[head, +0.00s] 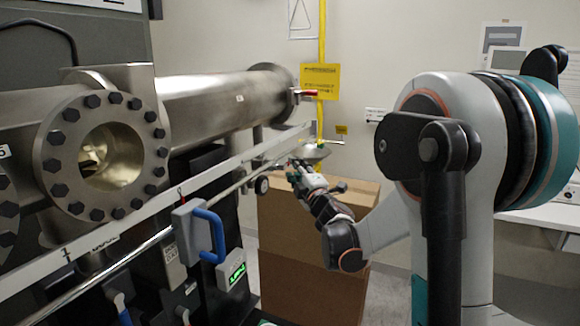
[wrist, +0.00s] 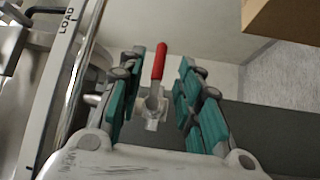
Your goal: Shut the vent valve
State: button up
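A small valve with a red lever handle (wrist: 159,62) and a pale metal body (wrist: 152,106) shows in the wrist view. It appears between the two teal-padded fingers of my gripper (wrist: 155,88). The fingers are spread apart, with visible gaps on both sides and no clear contact. In the head view, a red handle (head: 305,92) sits at the far end of the steel tube (head: 225,98). I cannot tell for certain that both views show the same valve. My gripper (head: 298,168) is below that handle in the head view, beside the white rail; its fingertips are small there.
A cardboard box (head: 310,245) stands below my gripper. A yellow pole (head: 322,45) with a yellow sign (head: 319,78) stands behind. A white table is at the right.

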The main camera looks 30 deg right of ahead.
jog(key=w, duration=0.3)
jog(key=w+b, duration=0.1)
jog(key=w, duration=0.1)
jog(key=shift+w+d+r, duration=0.3)
jog(key=shift+d+r, duration=0.05)
jog(key=shift+c, duration=0.2)
grip_shut()
